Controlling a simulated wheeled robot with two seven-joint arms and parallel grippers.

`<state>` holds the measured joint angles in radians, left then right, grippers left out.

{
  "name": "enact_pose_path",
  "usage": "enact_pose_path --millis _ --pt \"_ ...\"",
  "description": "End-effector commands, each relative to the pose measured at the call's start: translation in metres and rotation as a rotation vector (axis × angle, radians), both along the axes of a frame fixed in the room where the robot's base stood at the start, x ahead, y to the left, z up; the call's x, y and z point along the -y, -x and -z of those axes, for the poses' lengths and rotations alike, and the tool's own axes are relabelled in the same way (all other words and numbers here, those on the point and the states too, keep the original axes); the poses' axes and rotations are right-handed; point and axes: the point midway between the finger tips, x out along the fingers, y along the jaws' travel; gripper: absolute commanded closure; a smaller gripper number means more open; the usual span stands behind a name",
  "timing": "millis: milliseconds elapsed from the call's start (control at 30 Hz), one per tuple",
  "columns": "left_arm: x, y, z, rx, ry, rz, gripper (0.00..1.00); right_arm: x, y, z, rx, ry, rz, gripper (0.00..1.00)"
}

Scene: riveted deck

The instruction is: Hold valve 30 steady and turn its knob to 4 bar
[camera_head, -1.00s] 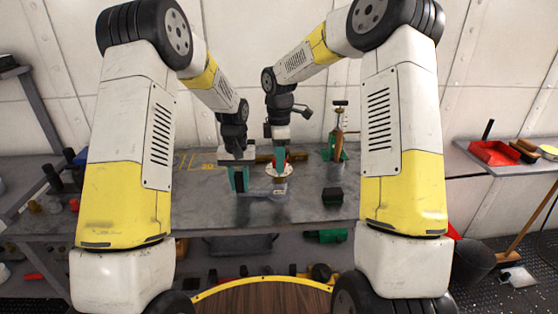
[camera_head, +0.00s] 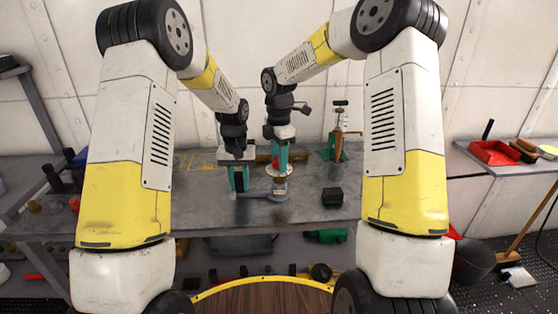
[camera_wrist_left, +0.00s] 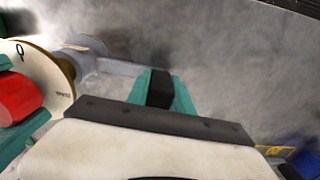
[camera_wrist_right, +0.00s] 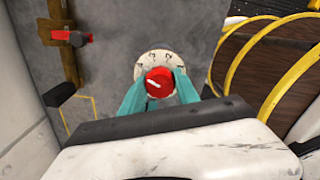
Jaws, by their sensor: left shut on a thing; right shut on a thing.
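The valve has a grey body (camera_head: 279,192) with a grey side arm (camera_wrist_left: 118,66), a pale round dial (camera_head: 279,172) and a red knob (camera_wrist_right: 159,82). It stands on the bench. My right gripper (camera_wrist_right: 158,86) is above the dial, shut on the red knob, with one finger on each side. The knob's white mark points to the upper left in the right wrist view. The dial's numbers are too small to read surely.
The grey bench (camera_head: 310,205) is clear in front of the valve. A small black block (camera_head: 333,196) lies to its right. A brown bar with a red handle (camera_wrist_right: 70,38) lies behind the valve.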

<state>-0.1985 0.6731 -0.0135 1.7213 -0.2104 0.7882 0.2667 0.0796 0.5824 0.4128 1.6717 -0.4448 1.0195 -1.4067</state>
Motion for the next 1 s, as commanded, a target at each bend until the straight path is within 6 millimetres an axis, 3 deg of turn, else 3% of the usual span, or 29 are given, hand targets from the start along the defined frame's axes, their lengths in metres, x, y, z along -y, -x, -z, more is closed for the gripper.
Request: enact_pose_path --millis 100,133,233,667,1000 --pt "-0.001 0.0 0.0 -0.001 -0.001 0.0 1.0 0.001 -0.001 -0.001 0.002 0.0 0.001 1.0" --pt "-0.001 0.0 0.0 -0.001 -0.001 0.0 1.0 0.001 -0.001 -0.001 0.002 0.0 0.001 0.61" --pt "-0.001 0.0 0.0 -0.001 -0.001 0.0 1.0 0.0 0.0 0.0 0.001 0.001 0.002 0.41" --pt "0.0 0.0 0.0 0.0 -0.001 0.0 1.0 0.0 -0.001 -0.008 0.003 0.0 0.002 0.41" --pt "0.0 0.0 0.0 0.0 0.0 0.0 1.0 0.0 -0.002 -0.076 0.005 -0.001 0.002 0.41"
